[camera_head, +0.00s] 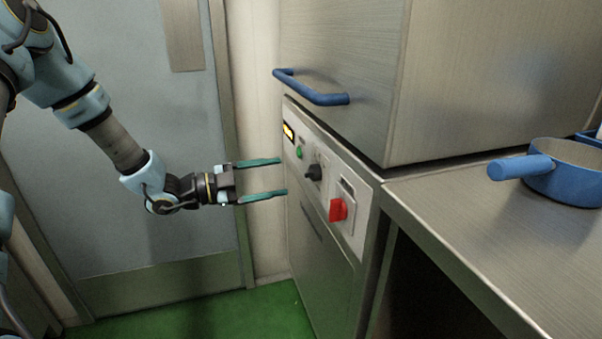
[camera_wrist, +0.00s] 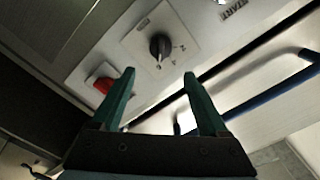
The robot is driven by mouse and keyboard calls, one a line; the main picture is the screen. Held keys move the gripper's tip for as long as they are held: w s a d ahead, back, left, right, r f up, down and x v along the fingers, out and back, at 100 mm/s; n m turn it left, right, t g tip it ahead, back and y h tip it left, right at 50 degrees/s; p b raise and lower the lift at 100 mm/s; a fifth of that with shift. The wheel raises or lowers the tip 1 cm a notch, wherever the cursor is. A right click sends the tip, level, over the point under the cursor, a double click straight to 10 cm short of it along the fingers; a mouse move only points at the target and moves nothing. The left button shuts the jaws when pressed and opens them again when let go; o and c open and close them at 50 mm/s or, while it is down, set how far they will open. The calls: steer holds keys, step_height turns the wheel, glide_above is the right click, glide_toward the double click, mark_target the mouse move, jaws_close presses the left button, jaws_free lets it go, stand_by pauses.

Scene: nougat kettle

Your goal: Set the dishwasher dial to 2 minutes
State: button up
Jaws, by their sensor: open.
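The dishwasher dial is a small black knob (camera_head: 314,172) on the grey control panel (camera_head: 351,233) of the steel dishwasher. In the wrist view the dial (camera_wrist: 160,45) sits on a pale square plate with marks around it, too small to read. My gripper (camera_head: 283,176) is open and empty, its two green fingers pointing at the panel. In the head view the fingertips are to the left of the dial and look apart from it. In the wrist view the dial shows beyond the gap between the fingertips (camera_wrist: 158,76).
A red switch (camera_head: 338,210) is right of the dial and a green button (camera_head: 299,152) left of it. A blue handle (camera_head: 311,91) juts out above the panel. A steel counter (camera_head: 450,222) at right bears a blue pan (camera_head: 566,180). A door (camera_head: 150,130) stands behind my arm.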

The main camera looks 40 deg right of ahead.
mark_target(308, 172)
steer(key=x, duration=0.8)
steer(key=shift+s, duration=0.1)
jaws_close()
stand_by(0.4)
